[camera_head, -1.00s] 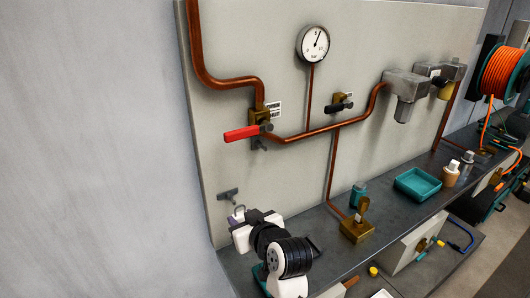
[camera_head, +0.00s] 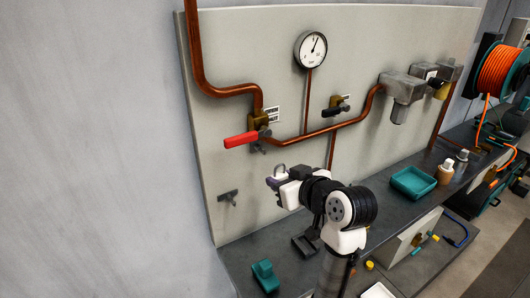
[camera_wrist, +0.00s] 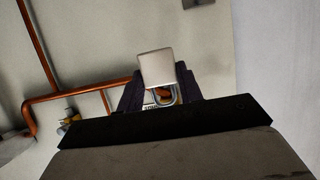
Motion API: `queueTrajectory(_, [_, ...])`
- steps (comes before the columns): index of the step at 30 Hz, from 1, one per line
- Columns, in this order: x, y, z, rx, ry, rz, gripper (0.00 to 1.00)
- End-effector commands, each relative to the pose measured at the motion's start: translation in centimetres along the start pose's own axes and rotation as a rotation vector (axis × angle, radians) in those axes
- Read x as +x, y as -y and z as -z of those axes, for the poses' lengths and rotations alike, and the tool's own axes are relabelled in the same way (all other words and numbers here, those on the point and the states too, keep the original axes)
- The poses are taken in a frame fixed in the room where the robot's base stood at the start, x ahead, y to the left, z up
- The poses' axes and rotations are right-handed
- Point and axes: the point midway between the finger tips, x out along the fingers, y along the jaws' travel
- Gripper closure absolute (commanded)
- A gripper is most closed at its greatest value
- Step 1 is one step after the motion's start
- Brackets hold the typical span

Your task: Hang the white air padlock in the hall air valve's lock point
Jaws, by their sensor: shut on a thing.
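The white padlock (camera_head: 281,174) is held in my gripper (camera_head: 276,181), with its metal shackle upward, in front of the panel. In the wrist view its pale body (camera_wrist: 155,68) sits between the two dark fingers, and its shackle (camera_wrist: 164,97) shows below the body. The hall air valve (camera_head: 259,121) is a brass valve on the copper pipe, with a red lever (camera_head: 241,139) pointing left. The padlock is below and slightly right of this valve, apart from it. The lock point is too small to make out clearly.
An empty wall peg (camera_head: 228,196) is on the panel at lower left. A second valve with a black handle (camera_head: 336,108) and a gauge (camera_head: 311,49) are to the right. A teal block (camera_head: 265,274) and a teal tray (camera_head: 413,181) are on the bench.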

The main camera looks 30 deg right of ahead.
Motion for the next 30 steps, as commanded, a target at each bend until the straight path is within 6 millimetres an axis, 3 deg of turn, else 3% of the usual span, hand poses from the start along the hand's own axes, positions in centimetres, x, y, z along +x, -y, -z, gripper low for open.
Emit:
queueTrajectory(14, [0.0, -0.2, 0.3, 0.001, 0.0, 0.001, 0.88])
queueTrajectory(30, [4.3, -0.2, 2.1, 0.001, 0.0, 0.001, 0.88])
